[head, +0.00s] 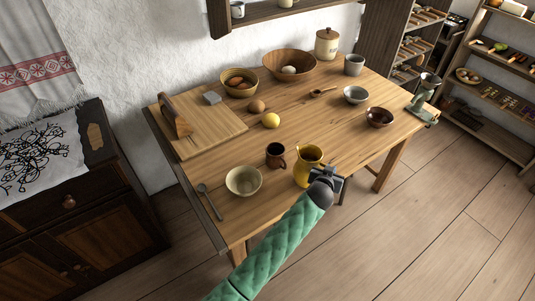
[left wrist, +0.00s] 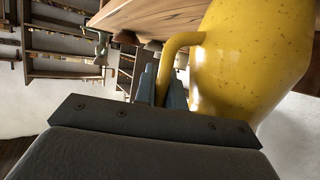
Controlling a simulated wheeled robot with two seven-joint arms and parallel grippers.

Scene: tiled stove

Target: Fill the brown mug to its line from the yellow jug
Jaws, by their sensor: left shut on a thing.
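The yellow jug (head: 308,164) stands upright near the table's front edge; whether its base touches the tabletop is hard to tell. It fills the right of the left wrist view (left wrist: 245,60), speckled and glossy. My left gripper (head: 329,177) is at the jug's right side and shut on its handle, which shows between the fingers in the left wrist view (left wrist: 165,84). The brown mug (head: 275,155) stands upright just left of the jug, apart from it. Its line and its contents cannot be made out. My right gripper is not in view.
A cream bowl (head: 243,181) and a spoon (head: 209,202) are left of the mug. A lemon (head: 271,120), a brown egg-like item (head: 257,106) and a cutting board (head: 205,127) lie behind. A brown bowl (head: 379,117) is right; the tabletop between it and the jug is clear.

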